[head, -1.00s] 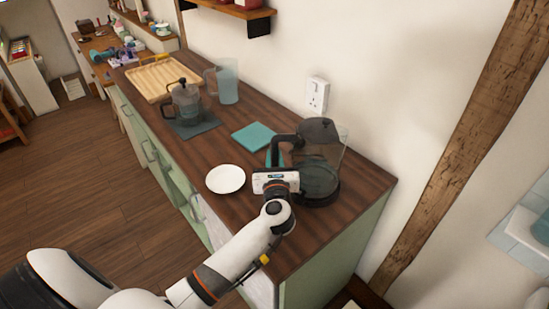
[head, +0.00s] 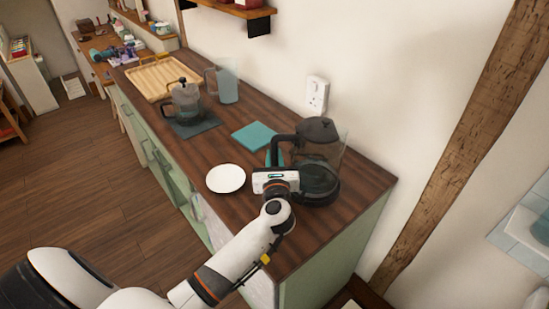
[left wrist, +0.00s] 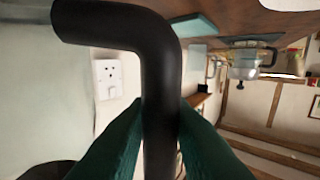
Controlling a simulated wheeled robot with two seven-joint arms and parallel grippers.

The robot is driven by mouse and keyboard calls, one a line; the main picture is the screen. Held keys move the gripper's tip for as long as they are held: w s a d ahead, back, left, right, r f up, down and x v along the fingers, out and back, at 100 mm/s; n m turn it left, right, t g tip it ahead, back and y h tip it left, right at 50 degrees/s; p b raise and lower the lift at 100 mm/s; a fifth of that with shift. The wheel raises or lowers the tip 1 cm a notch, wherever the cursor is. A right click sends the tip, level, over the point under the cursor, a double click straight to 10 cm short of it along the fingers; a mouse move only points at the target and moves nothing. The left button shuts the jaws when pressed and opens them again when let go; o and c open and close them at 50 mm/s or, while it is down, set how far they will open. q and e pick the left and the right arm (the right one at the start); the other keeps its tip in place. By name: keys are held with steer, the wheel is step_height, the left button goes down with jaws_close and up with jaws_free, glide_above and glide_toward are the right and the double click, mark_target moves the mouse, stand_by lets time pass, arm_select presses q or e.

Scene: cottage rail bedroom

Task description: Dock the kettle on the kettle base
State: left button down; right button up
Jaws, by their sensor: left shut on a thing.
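The kettle (head: 328,154) has a clear grey body, a black lid and a black handle. It looks upright near the counter's right end. The kettle base (head: 324,201) is a dark round disc directly under it, and I cannot tell whether a small gap is left between them. My left gripper (head: 275,160) is shut on the handle at the kettle's left side. In the left wrist view, green fingers (left wrist: 160,140) lie on both sides of the black handle (left wrist: 160,70). My right gripper is not in view.
A white plate (head: 226,179) and a teal mat (head: 255,136) lie left of the kettle. Farther back are a French press (head: 186,104), a clear jug (head: 228,82) and a wooden tray (head: 160,78). A wall socket (head: 317,94) is behind the kettle.

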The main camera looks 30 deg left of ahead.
arm_select(q)
steer(key=shift+f+b, duration=0.45)
steer(key=shift+b, duration=0.05)
stand_by(0.6)
steer(key=c, duration=1.6)
jaws_free()
steer(key=shift+o, duration=0.2)
steer(key=shift+s+f, duration=0.1)
steer(key=shift+f, duration=0.1)
steer(key=shift+p+v, duration=0.3)
steer(key=shift+v, duration=2.35)
steer(key=v, duration=0.5)
steer(key=shift+s+d+r, duration=0.1)
steer(key=shift+s+d, duration=0.15)
